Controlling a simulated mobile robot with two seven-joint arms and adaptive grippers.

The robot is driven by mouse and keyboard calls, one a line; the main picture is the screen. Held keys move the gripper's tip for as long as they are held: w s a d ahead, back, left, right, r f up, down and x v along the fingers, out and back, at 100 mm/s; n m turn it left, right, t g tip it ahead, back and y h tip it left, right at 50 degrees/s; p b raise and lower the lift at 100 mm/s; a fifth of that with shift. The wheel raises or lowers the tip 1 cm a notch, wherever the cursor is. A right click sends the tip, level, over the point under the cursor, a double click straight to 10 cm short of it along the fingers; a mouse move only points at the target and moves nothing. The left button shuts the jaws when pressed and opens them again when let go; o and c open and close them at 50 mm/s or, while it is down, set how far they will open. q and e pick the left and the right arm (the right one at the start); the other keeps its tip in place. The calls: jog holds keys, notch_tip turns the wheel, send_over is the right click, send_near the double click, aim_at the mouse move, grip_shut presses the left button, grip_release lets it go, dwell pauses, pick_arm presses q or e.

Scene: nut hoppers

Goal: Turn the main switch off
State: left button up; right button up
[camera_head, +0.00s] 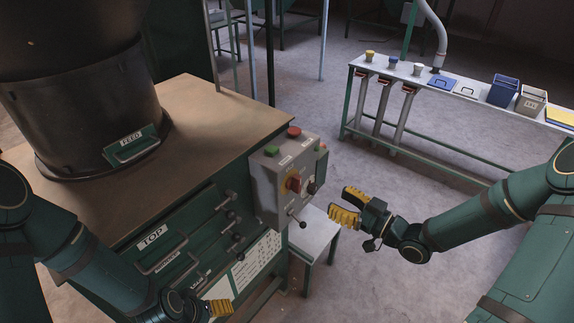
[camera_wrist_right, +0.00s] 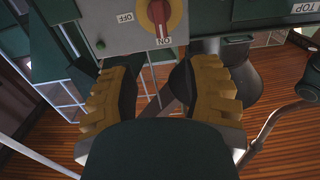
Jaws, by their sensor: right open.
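The main switch (camera_head: 293,184) is a red rotary knob on a yellow plate, on the front of a grey control box (camera_head: 268,190). In the right wrist view the knob (camera_wrist_right: 160,14) shows at the top, its handle pointing down towards the ON label (camera_wrist_right: 164,42); the OFF label (camera_wrist_right: 126,18) is to its left. My right gripper (camera_head: 346,206) is open and empty, to the right of the box and apart from it. Its yellow fingers (camera_wrist_right: 162,80) show spread below the knob in the wrist view. My left gripper (camera_head: 218,307) is mostly hidden at the bottom edge.
The box also carries a red button (camera_head: 294,132), a green button (camera_head: 271,151) and a small lever (camera_head: 297,219). Drawer handles stick out of the green machine to its left. A bench (camera_head: 470,92) with cups and bins stands behind. Floor is free between bench and machine.

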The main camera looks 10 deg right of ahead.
aim_at(301, 180)
jog(key=x, duration=0.9)
jog(key=p+x, duration=0.1)
jog(key=x, duration=0.3)
jog(key=shift+w+a+r, duration=0.1)
jog(key=shift+a+r, duration=0.1)
jog(key=shift+r, duration=0.05)
grip_shut()
